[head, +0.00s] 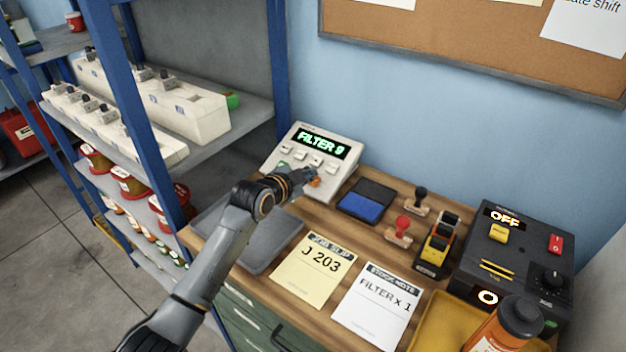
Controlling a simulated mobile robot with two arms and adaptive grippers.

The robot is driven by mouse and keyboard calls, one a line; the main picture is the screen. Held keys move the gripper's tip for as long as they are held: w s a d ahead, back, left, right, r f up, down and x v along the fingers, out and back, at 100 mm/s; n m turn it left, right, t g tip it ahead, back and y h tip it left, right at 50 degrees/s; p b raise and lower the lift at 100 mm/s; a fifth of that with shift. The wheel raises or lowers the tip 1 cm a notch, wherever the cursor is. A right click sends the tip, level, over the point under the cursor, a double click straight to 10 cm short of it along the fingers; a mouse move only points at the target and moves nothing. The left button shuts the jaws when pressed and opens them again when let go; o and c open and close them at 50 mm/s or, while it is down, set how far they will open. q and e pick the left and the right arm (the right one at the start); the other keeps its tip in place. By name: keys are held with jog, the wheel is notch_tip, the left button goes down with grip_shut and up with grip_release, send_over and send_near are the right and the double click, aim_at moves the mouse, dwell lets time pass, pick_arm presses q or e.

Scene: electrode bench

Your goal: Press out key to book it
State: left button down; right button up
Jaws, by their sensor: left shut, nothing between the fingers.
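A pale booking terminal (348,172) stands at the back of the wooden bench, with green text "FILTER 9" on its display (323,143). A row of small pale keys (316,161) lies below the display; their labels are too small to read, so I cannot tell which is the out key. A green key (283,166) shows at the lower left. My left gripper (308,178) is shut and empty over the terminal's lower front, hiding part of it. An orange spot shows at its fingertips; I cannot tell whether they touch a key. My right gripper is not in view.
A yellow job slip (312,272) reads "J 203" and a white stock note (375,310) reads "FILTER x 1". A blue ink pad (367,201), stamps (399,232) and a black device (510,250) reading "OFF" stand to the right. Blue-framed shelves (140,120) stand left.

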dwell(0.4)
pick_arm(q)
jog(key=shift+w+f+b, duration=0.15)
jog(key=shift+f+b, duration=0.15)
jog(key=shift+f, duration=0.1)
jog(key=shift+w+d+f+b, duration=0.1)
jog(key=shift+d+f+b, duration=0.05)
jog(key=shift+f+b, duration=0.25)
dwell(0.6)
dwell(0.4)
jog(key=shift+s+r+p, duration=0.25)
jog(key=shift+r+p, duration=0.55)
jog(key=shift+p, duration=0.2)
jog(key=shift+a, duration=0.2)
jog(key=shift+r+p, duration=0.35)
jog(key=shift+p, duration=0.1)
jog(key=r+p, duration=0.1)
jog(key=s+r+p, duration=0.1)
jog(key=p, duration=0.1)
jog(key=a+r+p, duration=0.1)
jog(key=r, duration=0.1)
jog(key=shift+s, duration=0.25)
